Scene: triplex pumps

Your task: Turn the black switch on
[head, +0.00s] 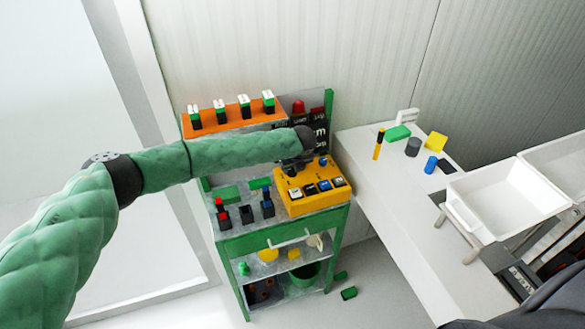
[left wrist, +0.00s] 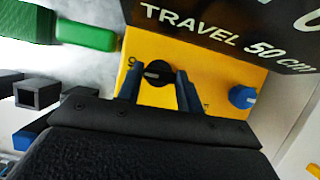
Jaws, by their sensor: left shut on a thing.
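The black switch (left wrist: 157,73) is a round knob with a pale pointer mark on the top face of the yellow control box (left wrist: 205,72). In the left wrist view, my left gripper (left wrist: 158,82) has its two dark fingers on either side of the knob, shut on it. In the head view, the left gripper (head: 297,165) is at the back of the yellow box (head: 298,205), and my wrist hides the black switch there. A blue knob (left wrist: 243,97) sits on the same box, right of the fingers. My right gripper is not in view.
A dark sign (left wrist: 240,25) reading "TRAVEL 50 cm" stands close to the fingers. The box front carries several small switches. The green cart (head: 260,240) holds black holders and green blocks. A white table (head: 400,215) with loose parts and a white bin (head: 500,200) are at right.

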